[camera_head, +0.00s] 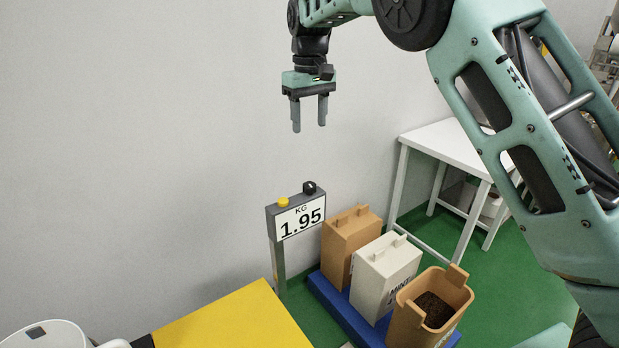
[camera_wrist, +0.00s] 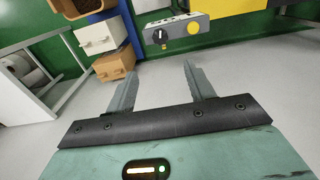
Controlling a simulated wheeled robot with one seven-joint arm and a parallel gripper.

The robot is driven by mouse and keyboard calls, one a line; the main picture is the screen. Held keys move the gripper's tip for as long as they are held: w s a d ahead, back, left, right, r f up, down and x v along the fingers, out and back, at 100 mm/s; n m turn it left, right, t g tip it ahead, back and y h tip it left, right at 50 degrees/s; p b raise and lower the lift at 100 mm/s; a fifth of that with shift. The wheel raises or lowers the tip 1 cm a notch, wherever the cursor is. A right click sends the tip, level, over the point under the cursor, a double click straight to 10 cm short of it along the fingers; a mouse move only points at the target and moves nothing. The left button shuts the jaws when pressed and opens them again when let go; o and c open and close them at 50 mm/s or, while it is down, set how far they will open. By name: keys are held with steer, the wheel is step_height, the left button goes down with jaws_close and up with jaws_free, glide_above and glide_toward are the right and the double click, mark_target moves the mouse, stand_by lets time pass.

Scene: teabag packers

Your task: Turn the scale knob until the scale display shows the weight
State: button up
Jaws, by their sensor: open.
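The scale display (camera_head: 298,216) stands on a post by the wall and reads "KG 1.95". The black scale knob (camera_head: 309,188) sits on top of its housing at the right end, with a yellow button (camera_head: 283,202) to its left. My gripper (camera_head: 310,128) is open and empty, pointing down, well above the display and apart from it. In the wrist view, the knob (camera_wrist: 160,36) and yellow button (camera_wrist: 194,28) show on the housing's top, beyond my two fingers (camera_wrist: 157,80). The display face is not readable in the wrist view.
A blue platform (camera_head: 336,308) on the green floor holds a brown bin (camera_head: 350,240), a white bin (camera_head: 384,270) and an open bin (camera_head: 424,318) with dark contents. A yellow surface (camera_head: 235,320) lies at front left. A white table (camera_head: 455,145) stands behind right.

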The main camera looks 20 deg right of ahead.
mark_target(310, 184)
step_height(310, 184, down, 17)
steer(key=p, duration=0.5)
steer(key=shift+r, duration=0.15)
steer(key=c, duration=1)
